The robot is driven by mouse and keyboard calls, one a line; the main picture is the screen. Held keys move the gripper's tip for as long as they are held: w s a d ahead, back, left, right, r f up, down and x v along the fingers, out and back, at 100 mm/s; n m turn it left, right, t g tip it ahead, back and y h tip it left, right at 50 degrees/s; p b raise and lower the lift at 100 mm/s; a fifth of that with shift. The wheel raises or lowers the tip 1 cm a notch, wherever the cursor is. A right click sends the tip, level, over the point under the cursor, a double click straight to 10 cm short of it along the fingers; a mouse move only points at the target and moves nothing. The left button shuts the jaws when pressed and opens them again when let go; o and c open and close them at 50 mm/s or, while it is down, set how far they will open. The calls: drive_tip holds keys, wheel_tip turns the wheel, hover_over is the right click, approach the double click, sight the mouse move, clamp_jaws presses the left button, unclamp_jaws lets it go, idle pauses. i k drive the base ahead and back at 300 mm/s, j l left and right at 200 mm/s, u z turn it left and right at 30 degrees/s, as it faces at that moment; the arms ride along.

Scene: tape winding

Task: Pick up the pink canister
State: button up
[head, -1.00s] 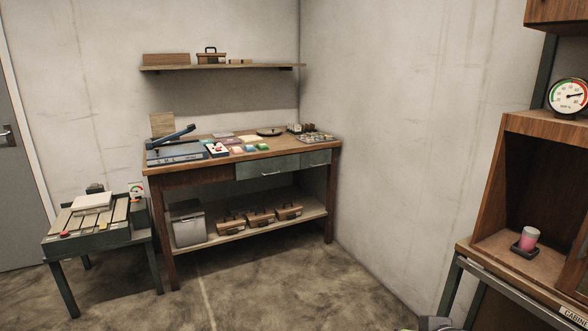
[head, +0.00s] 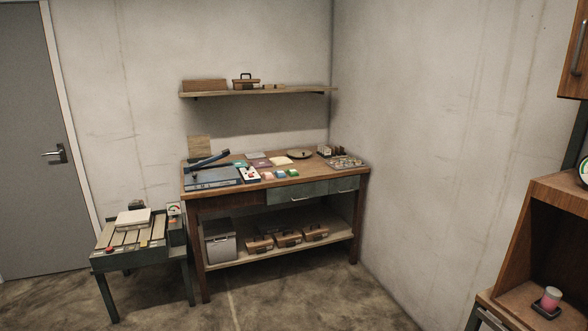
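The pink canister (head: 551,298) stands upright at the lower right in the head view. It has a pale top and a pink body. It sits on a small dark square base (head: 546,309) on the floor of an open wooden cabinet (head: 519,296). My gripper is not in view.
A wooden workbench (head: 205,268) with a blue lever device (head: 211,176) and small coloured items stands at the back. A low side table (head: 107,262) is left of it. A wall shelf (head: 222,94) hangs above. Open floor (head: 330,305) lies in front.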

sight(551, 296)
drive_tip(key=z, duration=2.2)
